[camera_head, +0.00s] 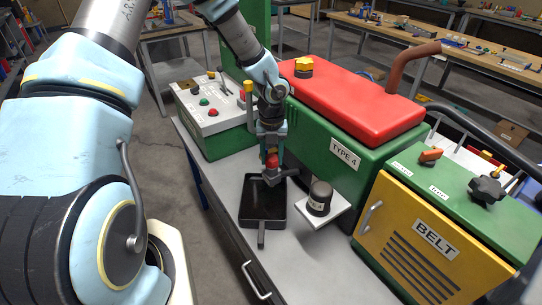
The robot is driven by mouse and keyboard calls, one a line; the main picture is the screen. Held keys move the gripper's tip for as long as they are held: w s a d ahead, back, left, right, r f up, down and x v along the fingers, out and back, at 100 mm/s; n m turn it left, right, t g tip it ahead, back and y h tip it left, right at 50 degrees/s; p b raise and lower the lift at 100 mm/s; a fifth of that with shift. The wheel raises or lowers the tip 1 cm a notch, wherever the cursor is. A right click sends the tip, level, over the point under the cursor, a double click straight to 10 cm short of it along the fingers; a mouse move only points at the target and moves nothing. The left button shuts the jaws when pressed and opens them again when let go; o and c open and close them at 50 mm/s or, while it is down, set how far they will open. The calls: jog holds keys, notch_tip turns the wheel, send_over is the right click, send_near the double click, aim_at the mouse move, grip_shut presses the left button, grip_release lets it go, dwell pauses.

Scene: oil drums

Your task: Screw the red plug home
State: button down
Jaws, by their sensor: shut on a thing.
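The red plug (272,160) shows as a small red patch between the fingers of my gripper (272,158), in the middle of the head view. My gripper points down and is shut on the plug. A dark grey fitting (273,179) shows right below the plug, beside the green TYPE 4 machine (338,170). The plug appears to meet this fitting, but I cannot tell how deep it sits. The fingers hide part of the plug and any thread.
A black tray (249,212) with a handle lies on the grey bench below. A dark cylinder (320,197) stands on a white square to its right. A control box (212,105) with buttons is at left; the yellow BELT cabinet (430,240) is at right.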

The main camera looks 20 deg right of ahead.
jog(key=shift+s+a+f+m, duration=0.1)
jog(key=shift+s+f+m, duration=0.15)
jog(key=shift+f+m, duration=0.1)
jog(key=c, duration=0.6)
grip_release()
jog(key=shift+o, duration=0.8)
jog(key=shift+w+f, duration=0.1)
jog(key=shift+o, duration=0.8)
jog(key=shift+r, duration=0.2)
